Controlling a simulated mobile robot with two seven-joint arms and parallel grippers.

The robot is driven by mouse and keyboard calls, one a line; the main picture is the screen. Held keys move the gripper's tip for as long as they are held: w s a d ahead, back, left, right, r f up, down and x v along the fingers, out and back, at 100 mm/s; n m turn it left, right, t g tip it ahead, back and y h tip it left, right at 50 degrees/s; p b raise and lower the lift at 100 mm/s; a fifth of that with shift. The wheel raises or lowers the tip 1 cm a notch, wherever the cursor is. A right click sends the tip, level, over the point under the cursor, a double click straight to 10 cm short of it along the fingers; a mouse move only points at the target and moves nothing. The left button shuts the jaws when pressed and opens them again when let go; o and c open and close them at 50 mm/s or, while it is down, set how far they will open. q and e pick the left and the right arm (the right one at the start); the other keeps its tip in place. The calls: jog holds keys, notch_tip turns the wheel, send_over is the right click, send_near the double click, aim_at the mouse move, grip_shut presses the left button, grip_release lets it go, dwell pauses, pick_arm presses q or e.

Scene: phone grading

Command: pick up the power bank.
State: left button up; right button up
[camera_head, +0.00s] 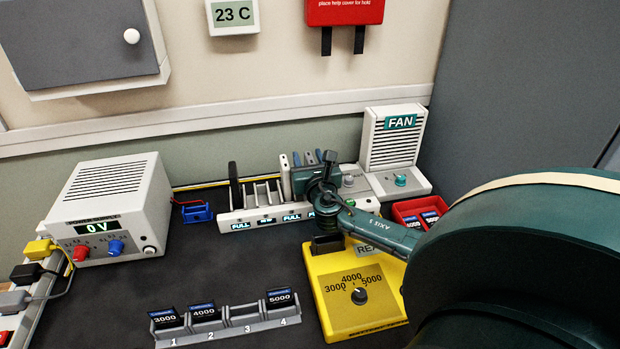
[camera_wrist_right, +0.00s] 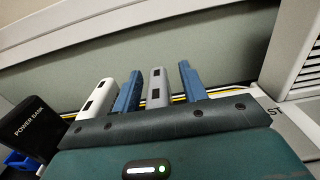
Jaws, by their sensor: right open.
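A rack (camera_head: 225,219) with several slots and FULL labels stands at the back. A grey power bank (camera_head: 309,158) stands upright in it, and it also shows in the wrist view (camera_wrist_right: 157,90). My right gripper (camera_head: 308,160) is open, with one blue finger on each side of the grey bank; I cannot tell whether they touch it. A white power bank (camera_wrist_right: 92,101) stands just left of the left finger. A black power bank (camera_head: 233,184) stands at the rack's left end. The gripper's body hides the lower part of the grey bank. My left gripper is not in view.
A fan unit (camera_head: 392,140) stands close on the right of the rack. A numbered holder (camera_head: 240,323) with several cards is in front.

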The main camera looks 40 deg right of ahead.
grip_shut()
dwell(0.3)
